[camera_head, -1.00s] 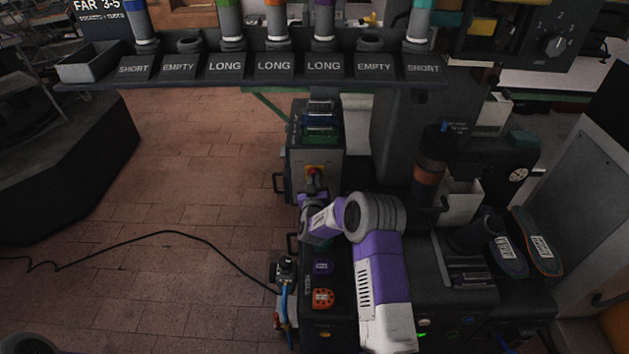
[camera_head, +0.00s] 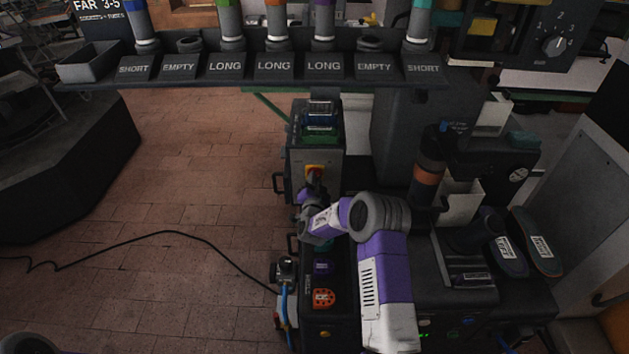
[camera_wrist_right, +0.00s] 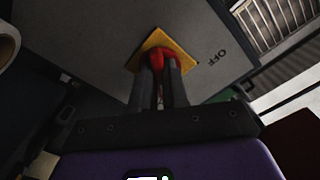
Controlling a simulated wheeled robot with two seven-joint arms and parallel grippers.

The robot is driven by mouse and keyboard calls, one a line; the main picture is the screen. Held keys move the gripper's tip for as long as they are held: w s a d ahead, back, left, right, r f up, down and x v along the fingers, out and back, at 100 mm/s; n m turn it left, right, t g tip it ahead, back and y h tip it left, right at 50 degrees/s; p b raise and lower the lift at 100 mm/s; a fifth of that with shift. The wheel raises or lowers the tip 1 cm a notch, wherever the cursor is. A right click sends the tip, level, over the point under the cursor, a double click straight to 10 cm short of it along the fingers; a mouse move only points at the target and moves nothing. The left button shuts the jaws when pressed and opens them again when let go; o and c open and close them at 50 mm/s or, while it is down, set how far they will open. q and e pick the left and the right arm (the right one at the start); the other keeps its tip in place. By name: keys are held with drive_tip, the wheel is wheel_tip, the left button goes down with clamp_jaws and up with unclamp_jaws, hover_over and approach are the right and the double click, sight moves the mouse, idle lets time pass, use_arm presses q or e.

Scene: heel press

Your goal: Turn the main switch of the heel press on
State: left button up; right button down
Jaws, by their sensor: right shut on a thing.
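The main switch is a red knob on a yellow diamond-looking plate (camera_head: 315,170), on the front of a grey cabinet (camera_head: 300,158) in the middle of the head view. My right gripper (camera_head: 314,186) is at the switch. In the right wrist view the red knob (camera_wrist_right: 155,58) sits between the two dark fingers of the gripper (camera_wrist_right: 163,75), which are shut on it. The yellow plate (camera_wrist_right: 183,52) shows around it, with the word OFF to its right. The fingers hide part of the knob, so its exact angle is hard to tell. My left gripper is not in view.
A rack of labelled bins (camera_head: 275,68) spans the back above the cabinet. The press (camera_head: 430,170) and two labelled soles (camera_head: 507,255) are to the right. A black cable (camera_head: 165,233) crosses the tiled floor on the left, which is otherwise clear.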

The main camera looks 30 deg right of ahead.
drive_tip(key=shift+m, duration=0.9)
drive_tip(key=c, duration=1.1)
unclamp_jaws()
drive_tip(key=shift+c, duration=0.2)
drive_tip(key=shift+s+a, duration=0.1)
drive_tip(key=p+v, duration=0.2)
drive_tip(key=v, duration=0.5)
drive_tip(key=shift+s, duration=0.2)
